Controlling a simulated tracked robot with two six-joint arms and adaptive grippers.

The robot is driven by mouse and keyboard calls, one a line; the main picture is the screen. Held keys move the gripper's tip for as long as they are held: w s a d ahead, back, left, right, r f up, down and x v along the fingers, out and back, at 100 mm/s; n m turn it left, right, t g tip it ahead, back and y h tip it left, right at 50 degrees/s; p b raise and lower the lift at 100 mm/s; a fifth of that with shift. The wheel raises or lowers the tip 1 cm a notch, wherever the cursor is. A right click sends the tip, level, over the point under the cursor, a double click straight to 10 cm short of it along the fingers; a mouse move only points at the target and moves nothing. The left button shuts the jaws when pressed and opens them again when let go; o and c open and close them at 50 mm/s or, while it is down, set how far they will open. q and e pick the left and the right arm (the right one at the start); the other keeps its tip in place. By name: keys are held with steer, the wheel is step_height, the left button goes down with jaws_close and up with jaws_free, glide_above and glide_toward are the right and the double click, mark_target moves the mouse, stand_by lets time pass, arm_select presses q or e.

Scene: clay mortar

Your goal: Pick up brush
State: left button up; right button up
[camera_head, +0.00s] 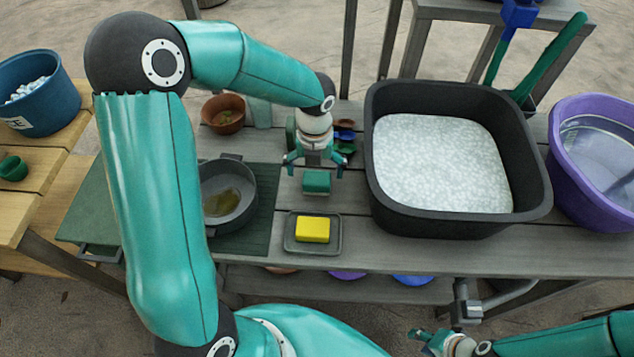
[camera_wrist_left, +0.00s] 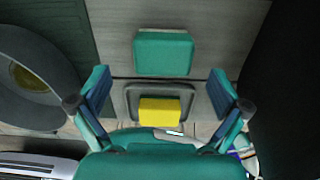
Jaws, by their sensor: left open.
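A teal block (camera_head: 317,182), which seems to be the brush, lies on the grey plank table between the pot and the black tub. No bristles can be made out. It also shows in the left wrist view (camera_wrist_left: 163,53), beyond the fingertips. My left gripper (camera_head: 314,166) is open and empty above the table, close to the block, its fingers spread to either side. In the left wrist view my left gripper (camera_wrist_left: 160,92) has clear space between its fingers. My right gripper (camera_head: 430,341) is low at the bottom right, away from the block; its jaw state is unclear.
A yellow sponge (camera_head: 312,229) sits on a small grey tray (camera_head: 290,241) in front of the block. A grey pot (camera_head: 243,214) stands left on a dark green mat (camera_head: 262,236). A black tub (camera_head: 392,220) with white contents stands right, beside a purple bucket (camera_head: 568,190).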

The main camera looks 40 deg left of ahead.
mark_target(317, 178)
arm_select(q)
steer(key=f, duration=0.4)
steer(key=shift+w+d+f, duration=0.1)
steer(key=shift+w+f, duration=0.1)
steer(key=shift+f, duration=0.15)
steer(key=c, duration=1.2)
